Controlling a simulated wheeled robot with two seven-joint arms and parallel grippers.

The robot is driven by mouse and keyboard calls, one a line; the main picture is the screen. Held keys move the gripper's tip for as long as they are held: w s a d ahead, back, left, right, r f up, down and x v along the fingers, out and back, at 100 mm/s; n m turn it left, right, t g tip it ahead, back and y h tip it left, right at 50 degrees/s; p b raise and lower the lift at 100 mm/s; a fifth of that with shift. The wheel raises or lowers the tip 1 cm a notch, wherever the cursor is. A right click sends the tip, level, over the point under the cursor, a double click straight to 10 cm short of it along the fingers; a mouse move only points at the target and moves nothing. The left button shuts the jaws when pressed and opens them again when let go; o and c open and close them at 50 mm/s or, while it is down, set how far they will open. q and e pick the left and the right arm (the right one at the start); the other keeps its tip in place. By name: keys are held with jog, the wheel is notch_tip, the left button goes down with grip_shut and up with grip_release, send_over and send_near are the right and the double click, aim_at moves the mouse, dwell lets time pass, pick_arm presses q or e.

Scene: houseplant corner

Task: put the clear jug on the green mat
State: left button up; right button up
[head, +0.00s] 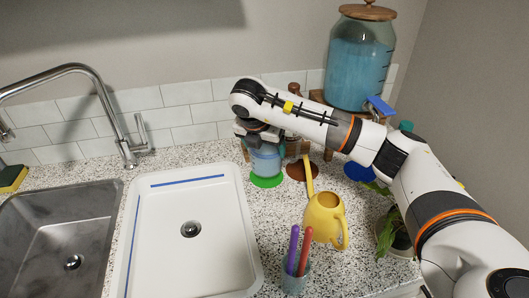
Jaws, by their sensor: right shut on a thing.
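The clear jug (265,162) holds bluish liquid and is upright at the back of the counter. Its base is at the green mat (266,181), a round disc whose front part shows below it. I cannot tell whether the jug touches the mat. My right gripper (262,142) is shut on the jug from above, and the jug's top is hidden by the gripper. My left gripper is not in view.
A yellow watering can (325,219) and a cup with purple and red pens (296,276) stand in front. A brown mat (296,171), a blue mat (357,172) and a potted plant (396,232) are to the right. A white sink basin (160,235) lies left.

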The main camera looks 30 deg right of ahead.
jog(key=shift+w+f+p, duration=0.1)
jog(key=shift+f+p, duration=0.55)
jog(key=shift+f, duration=1.1)
jog(key=o, duration=1.3)
pick_arm(q)
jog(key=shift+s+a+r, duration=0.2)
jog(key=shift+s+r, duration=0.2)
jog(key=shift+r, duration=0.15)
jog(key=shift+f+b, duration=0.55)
jog(key=shift+b, duration=0.1)
pick_arm(e)
jog(key=v, duration=1.2)
